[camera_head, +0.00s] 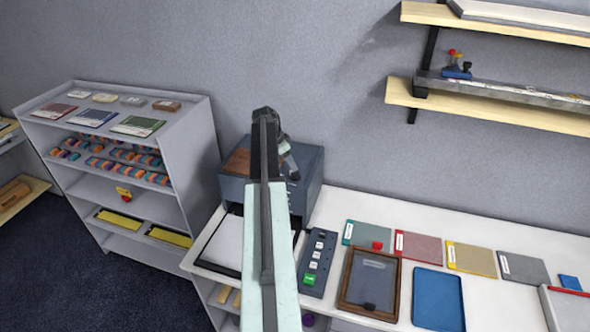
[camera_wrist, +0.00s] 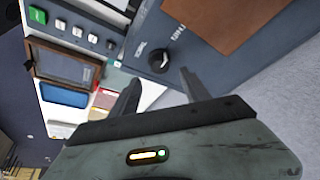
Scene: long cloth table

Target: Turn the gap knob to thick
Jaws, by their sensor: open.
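The gap knob (camera_wrist: 159,61) is round and black with a pale pointer mark. It sits on the blue-grey face of a machine (camera_wrist: 195,60), with small white lettering on either side that is too small to read surely. My gripper (camera_wrist: 160,77) is open in the wrist view. Its two dark fingers point toward the knob, one to each side, and the knob shows just beyond the tips. I cannot tell whether they touch it. In the head view the machine (camera_head: 311,164) stands against the wall; my arm covers part of it, and the knob is not clear there.
A control box with a green button (camera_head: 309,280) stands right of my arm. A wood-framed tray (camera_head: 345,290), a blue tray (camera_head: 438,300) and several coloured swatches lie on the white table. A grey shelf unit (camera_head: 190,140) stands left, and wall shelves (camera_head: 480,112) hang upper right.

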